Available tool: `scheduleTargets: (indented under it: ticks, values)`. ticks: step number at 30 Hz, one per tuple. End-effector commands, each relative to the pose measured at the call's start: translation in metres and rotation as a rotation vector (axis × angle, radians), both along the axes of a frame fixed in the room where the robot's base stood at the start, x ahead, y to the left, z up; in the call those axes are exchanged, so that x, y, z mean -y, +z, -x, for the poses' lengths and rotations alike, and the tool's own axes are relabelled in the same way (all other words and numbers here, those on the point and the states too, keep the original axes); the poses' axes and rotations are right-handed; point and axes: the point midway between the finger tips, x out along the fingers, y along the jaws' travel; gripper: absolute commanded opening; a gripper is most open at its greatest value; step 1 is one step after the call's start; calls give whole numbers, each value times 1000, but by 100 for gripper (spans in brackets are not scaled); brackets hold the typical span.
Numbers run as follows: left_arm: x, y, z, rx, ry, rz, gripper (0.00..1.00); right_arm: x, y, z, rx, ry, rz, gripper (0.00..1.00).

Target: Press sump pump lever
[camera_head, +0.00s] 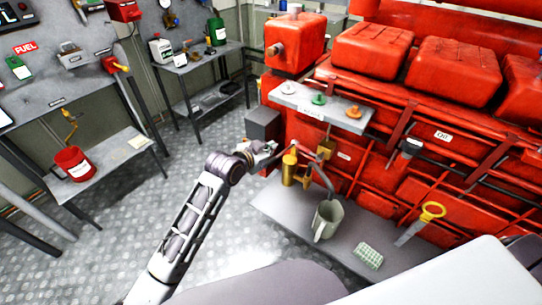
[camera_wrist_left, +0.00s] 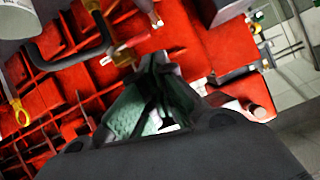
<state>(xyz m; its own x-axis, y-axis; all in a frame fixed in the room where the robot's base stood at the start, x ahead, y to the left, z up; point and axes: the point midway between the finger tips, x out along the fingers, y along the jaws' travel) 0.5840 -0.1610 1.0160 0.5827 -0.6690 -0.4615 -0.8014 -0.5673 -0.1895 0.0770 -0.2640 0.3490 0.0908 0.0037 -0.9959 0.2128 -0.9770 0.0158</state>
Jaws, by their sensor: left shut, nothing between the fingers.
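The brass sump pump (camera_head: 289,168) stands upright on the grey ledge in front of the red engine. A thin dark bar (camera_head: 284,152) at its top, seemingly the lever, reaches left toward my gripper. A dark curved spout (camera_head: 325,178) bends down to the right of the pump; it also shows in the left wrist view (camera_wrist_left: 68,55). My left gripper (camera_head: 271,147) is just left of the pump's top, shut and empty. In the left wrist view its green-padded fingers (camera_wrist_left: 152,62) meet near a brass part (camera_wrist_left: 122,57). I cannot tell whether they touch the lever. My right gripper is out of view.
A grey-green jug (camera_head: 327,220) stands below the spout on the ledge (camera_head: 282,205). A green-checked pad (camera_head: 369,256) and a yellow-handled tool (camera_head: 430,212) are to its right. The red engine (camera_head: 400,150) closes off the back. Floor is clear at left.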

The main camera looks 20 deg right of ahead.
Motion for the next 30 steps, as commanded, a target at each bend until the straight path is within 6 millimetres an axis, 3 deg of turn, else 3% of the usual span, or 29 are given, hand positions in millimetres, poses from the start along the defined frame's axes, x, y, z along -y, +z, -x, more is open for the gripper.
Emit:
scheduleTargets:
  ticks: [15,24,30]
  values:
    - [29,-19,-24,0,-1,0,0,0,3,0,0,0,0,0]
    - [17,-50,-24,-2,0,-1,0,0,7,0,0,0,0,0]
    - [15,-56,-24,1,0,-1,0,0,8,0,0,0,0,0]
